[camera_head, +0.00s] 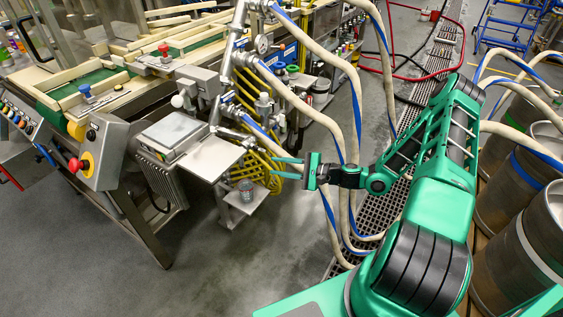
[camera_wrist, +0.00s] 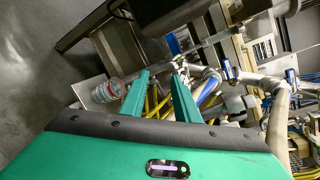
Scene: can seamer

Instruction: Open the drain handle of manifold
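The manifold (camera_head: 228,66) is a steel pipe standing slanted at the near end of the machine, with ribbed hoses leaving its right side. Its lower end has metal fittings (camera_head: 232,134) just above and left of my gripper. In the wrist view, a pipe with fittings (camera_wrist: 207,77) lies just beyond my fingertips, and a blue lever (camera_wrist: 173,44) shows above them. I cannot tell for sure which piece is the drain handle. My gripper (camera_head: 274,167) is open and empty, in front of yellow coiled hose. It also shows in the wrist view (camera_wrist: 161,76), fingers apart.
A clear cup or can (camera_head: 246,189) stands on a small metal shelf (camera_head: 240,208) left of my gripper; it appears close to the left finger in the wrist view (camera_wrist: 107,91). Ribbed hoses (camera_head: 336,140) hang around my wrist. Kegs (camera_head: 500,194) stand right. Floor at lower left is clear.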

